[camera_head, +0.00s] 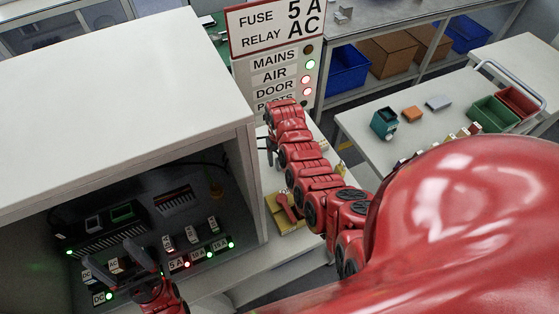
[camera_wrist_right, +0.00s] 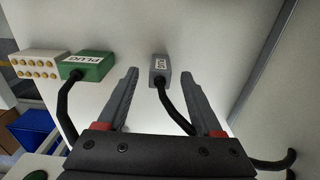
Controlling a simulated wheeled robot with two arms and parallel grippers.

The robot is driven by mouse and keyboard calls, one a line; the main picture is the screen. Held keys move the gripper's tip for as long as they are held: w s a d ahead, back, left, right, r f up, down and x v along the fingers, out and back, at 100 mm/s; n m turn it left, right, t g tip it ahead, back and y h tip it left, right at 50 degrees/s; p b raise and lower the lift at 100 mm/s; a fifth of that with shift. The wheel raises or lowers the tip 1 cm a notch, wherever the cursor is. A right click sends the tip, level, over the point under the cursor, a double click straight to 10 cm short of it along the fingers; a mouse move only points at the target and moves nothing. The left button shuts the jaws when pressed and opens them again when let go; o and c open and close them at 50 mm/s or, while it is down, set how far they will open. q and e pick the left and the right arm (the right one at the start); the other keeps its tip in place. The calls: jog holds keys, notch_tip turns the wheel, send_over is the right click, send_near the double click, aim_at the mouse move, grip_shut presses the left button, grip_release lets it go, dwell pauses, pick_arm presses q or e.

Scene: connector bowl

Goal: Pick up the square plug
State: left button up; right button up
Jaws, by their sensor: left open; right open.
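In the right wrist view a small grey plug (camera_wrist_right: 160,70) with a white label and a black cable stands on the pale surface, between my right gripper's fingertips (camera_wrist_right: 162,76). The fingers are open, with a gap on either side of it. A green block labelled PLUG (camera_wrist_right: 87,66), with a black cable, lies to the left. I cannot tell for sure which is the square plug. In the head view my right gripper is mostly hidden behind its arm. My left gripper (camera_head: 132,256) is open at the connector panel in the cabinet.
A white connector block with gold contacts (camera_wrist_right: 38,66) adjoins the green plug. In the head view, the white cabinet (camera_head: 110,85) fills the left, and a sign panel (camera_head: 275,65) stands behind my right arm. A table (camera_head: 400,155) with small blocks and bins is at right.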

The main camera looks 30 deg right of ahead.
jog(key=shift+s+f, duration=0.1)
jog(key=shift+f, duration=0.65)
grip_shut()
